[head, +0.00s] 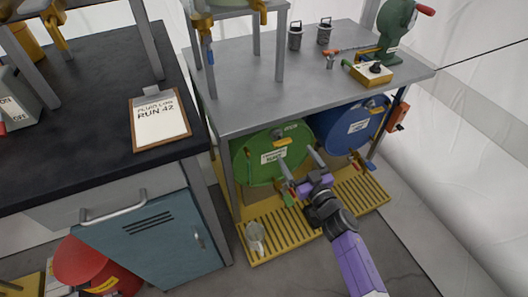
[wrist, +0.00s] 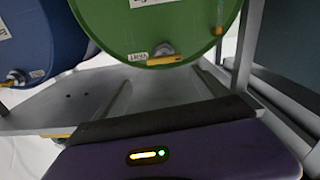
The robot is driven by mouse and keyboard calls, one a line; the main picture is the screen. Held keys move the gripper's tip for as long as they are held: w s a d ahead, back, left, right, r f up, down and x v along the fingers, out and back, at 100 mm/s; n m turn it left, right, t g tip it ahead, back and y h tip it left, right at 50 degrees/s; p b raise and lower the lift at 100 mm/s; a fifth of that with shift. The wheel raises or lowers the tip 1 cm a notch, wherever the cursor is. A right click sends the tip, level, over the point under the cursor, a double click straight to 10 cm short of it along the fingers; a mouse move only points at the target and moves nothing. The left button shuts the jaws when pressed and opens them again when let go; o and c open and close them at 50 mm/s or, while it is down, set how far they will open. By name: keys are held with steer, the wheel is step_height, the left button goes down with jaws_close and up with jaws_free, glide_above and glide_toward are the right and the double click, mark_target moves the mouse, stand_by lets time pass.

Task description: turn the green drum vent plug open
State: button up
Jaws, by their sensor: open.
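The green drum (head: 250,160) lies on its side under the grey bench, its round end facing out. Its vent plug, with a yellow handle (head: 281,142), sits near the top of that end. In the wrist view, which shows the drum upside down, the plug (wrist: 162,60) is beside a small VENT label and its handle lies roughly crosswise. My gripper (head: 298,157) is open and empty in front of the drum's right side. Its fingers point towards the drum, below and right of the plug, apart from it. The wrist view shows my purple gripper housing across the bottom.
A blue drum (head: 336,132) lies to the right. A tap near the green drum's bottom is partly hidden by my gripper. A clear jug (head: 255,238) stands on the yellow slatted tray (head: 277,233). The bench top (head: 250,95) overhangs the drums; its leg (head: 229,185) stands left.

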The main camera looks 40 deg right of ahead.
mark_target(284, 144)
steer(key=shift+m, duration=0.4)
steer(key=x, duration=0.2)
steer(key=b+x, duration=0.1)
steer(key=x, duration=0.2)
steer(key=a+x, duration=0.1)
steer(key=x, duration=0.1)
steer(key=shift+w+f+b, duration=0.35)
steer(key=shift+f+b, duration=0.05)
steer(key=shift+c, duration=0.4)
steer(key=c, duration=1.3)
